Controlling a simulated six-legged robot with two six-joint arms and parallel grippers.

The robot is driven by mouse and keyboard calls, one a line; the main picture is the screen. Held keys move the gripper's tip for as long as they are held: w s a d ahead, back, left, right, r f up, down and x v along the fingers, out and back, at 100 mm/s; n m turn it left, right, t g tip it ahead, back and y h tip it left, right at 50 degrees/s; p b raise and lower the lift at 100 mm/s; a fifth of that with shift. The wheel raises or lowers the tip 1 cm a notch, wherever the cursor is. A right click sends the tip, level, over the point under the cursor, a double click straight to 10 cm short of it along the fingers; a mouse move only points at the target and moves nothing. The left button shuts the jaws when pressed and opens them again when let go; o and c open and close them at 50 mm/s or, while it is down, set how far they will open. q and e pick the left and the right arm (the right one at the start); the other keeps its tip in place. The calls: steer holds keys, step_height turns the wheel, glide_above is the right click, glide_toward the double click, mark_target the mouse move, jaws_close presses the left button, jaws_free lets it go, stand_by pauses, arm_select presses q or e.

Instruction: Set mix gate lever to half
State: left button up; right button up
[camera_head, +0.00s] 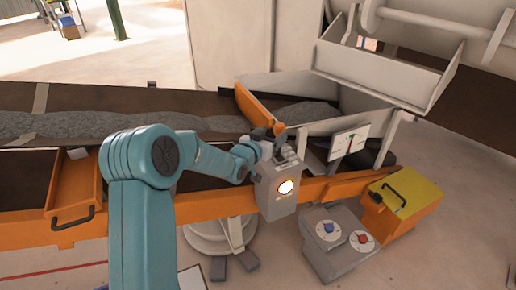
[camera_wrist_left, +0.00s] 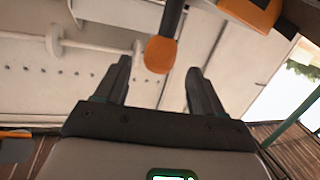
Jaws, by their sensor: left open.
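The mix gate lever has an orange knob (camera_head: 279,129) and stands above a grey control box (camera_head: 278,190) with a lit round lamp. My left gripper (camera_head: 268,139) is open at the lever, at the end of my teal arm. In the left wrist view the orange knob (camera_wrist_left: 160,55) on its dark shaft lies between the open fingertips (camera_wrist_left: 160,75), with a gap on each side. The lever's base is partly hidden. An orange gate plate (camera_head: 255,106) slants across the belt behind. A white gauge (camera_head: 349,142) with a needle stands right of the box. My right gripper is not in view.
A conveyor with grey gravel (camera_head: 70,124) runs behind the orange rail (camera_head: 335,187). A grey box with blue and red knobs (camera_head: 337,240) and a yellow-topped orange box (camera_head: 405,203) stand at the right front. A pale hopper (camera_head: 385,72) hangs at the upper right.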

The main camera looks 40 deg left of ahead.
arm_select(q)
steer(key=b+v, duration=0.1)
steer(key=v, duration=0.7)
steer(key=shift+s, duration=0.4)
steer(key=shift+d+r, duration=0.1)
steer(key=d+f+m+g+h+p, duration=0.15)
steer(key=d+f+g+h, duration=0.35)
steer(key=d+f, duration=1.35)
steer(key=s+d+f+g+h+p, duration=0.15)
steer(key=s+d+f+g, duration=0.45)
steer(key=s+d+f, duration=0.65)
steer(key=s+f+g, duration=0.1)
steer(key=s+g, duration=0.3)
steer(key=s, duration=0.8)
steer(key=shift+a+n+g, duration=0.3)
steer(key=shift+n+g, duration=0.05)
steer(key=shift+g, duration=0.05)
